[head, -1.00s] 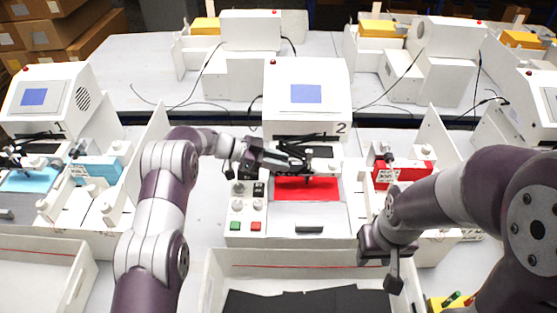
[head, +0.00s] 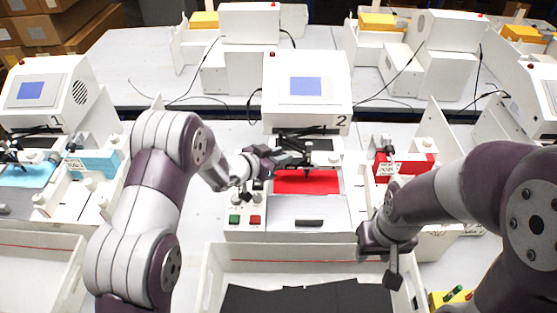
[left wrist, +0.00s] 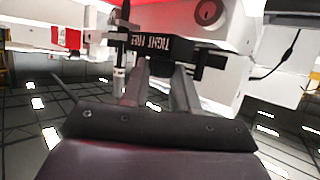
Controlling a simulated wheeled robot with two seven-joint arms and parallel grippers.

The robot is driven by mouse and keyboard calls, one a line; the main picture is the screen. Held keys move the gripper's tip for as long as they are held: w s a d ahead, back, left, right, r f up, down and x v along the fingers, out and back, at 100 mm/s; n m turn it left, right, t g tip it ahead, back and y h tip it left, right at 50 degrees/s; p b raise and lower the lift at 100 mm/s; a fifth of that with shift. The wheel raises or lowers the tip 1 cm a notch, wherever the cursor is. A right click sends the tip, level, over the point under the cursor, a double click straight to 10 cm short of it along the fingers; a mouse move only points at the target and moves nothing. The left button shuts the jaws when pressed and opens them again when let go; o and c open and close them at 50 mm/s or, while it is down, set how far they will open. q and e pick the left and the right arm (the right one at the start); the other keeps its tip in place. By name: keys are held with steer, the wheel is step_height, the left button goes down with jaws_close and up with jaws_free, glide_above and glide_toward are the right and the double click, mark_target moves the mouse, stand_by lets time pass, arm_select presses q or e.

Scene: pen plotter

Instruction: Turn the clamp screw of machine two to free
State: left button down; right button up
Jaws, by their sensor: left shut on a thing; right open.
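Machine two (head: 306,65), a white plotter marked 2, stands in the middle with a red sheet (head: 305,182) on its bed. My left gripper (head: 291,160) reaches in from the left to the dark pen carriage above the sheet. In the left wrist view its fingers (left wrist: 160,72) close at a black block lettered TIGHT and FREE (left wrist: 166,46). They are shut on the clamp screw, which is mostly hidden between them. A slim pen (left wrist: 120,55) hangs upright beside the block. My right gripper (head: 388,262) is open and empty at the front right.
A green button (head: 234,219), a red button (head: 255,220) and white knobs sit at machine two's front left. A white tray with black sheets (head: 300,298) stands in front. Machine one (head: 45,95) is at the left. A red box (head: 404,166) stands right of machine two.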

arm_select(q)
steer(key=n+t+y+b, duration=0.1)
steer(key=n+y+b, duration=0.1)
steer(key=b, duration=0.1)
steer(key=n+t+y+b, duration=0.1)
steer(key=b, duration=0.1)
steer(key=shift+s+d+f+n+t, duration=0.15)
steer(key=shift+d+f+n+t, duration=0.15)
steer(key=shift+d, duration=0.05)
steer(key=shift+r+n+y+b, duration=0.1)
steer(key=shift+n+y+b, duration=0.35)
steer(key=shift+y, duration=0.35)
steer(key=shift+d+r+n+t+y, duration=0.1)
steer(key=shift+r+n+t+y, duration=0.05)
steer(key=shift+n+t+y, duration=0.35)
arm_select(e)
step_height(320, 180, down, 7)
arm_select(q)
steer(key=shift+d+r+n+y, duration=0.1)
steer(key=shift+r+n+y, duration=0.15)
steer(key=shift+n+y, duration=0.7)
steer(key=shift+d+r+n+y+p, duration=0.1)
steer(key=shift+r+n+y+p, duration=0.1)
steer(key=shift+n+y+p, duration=0.7)
steer(key=shift+d+f+n+y+p, duration=0.1)
steer(key=shift+n+y+p, duration=1)
steer(key=shift+y+p, duration=0.55)
arm_select(e)
steer(key=shift+s+r, duration=0.1)
steer(key=shift+r, duration=2.65)
